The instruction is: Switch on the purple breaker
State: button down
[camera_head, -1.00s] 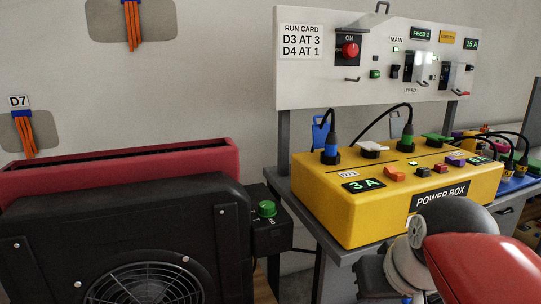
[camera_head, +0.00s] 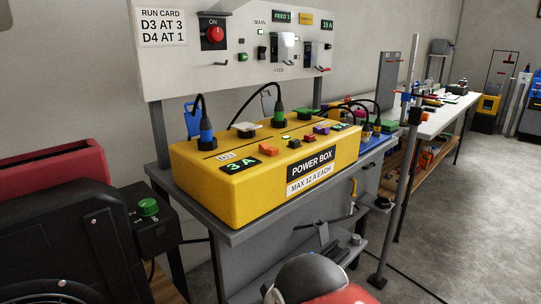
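The yellow power box (camera_head: 215,188) sits on a grey bench in the middle of the view. The small purple breaker (camera_head: 321,129) is on its top face toward the right end. Its switch position is too small to tell. A green display on the box reads 3 A. Part of my arm, red and dark grey, shows at the bottom edge. My gripper is not visible.
Plugs with black cables (camera_head: 206,137) stand up from the back of the box. A white control panel (camera_head: 180,70) rises behind it. A black heater-like unit (camera_head: 50,220) stands at left. A thin upright pole (camera_head: 403,170) is right of the bench. Open floor lies beyond.

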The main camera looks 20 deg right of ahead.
aim_at(321, 128)
jog(key=z, duration=1.6)
jog(key=i+l, duration=0.15)
jog(key=i, duration=0.15)
jog(key=i+l, duration=0.15)
jog(key=i, duration=0.1)
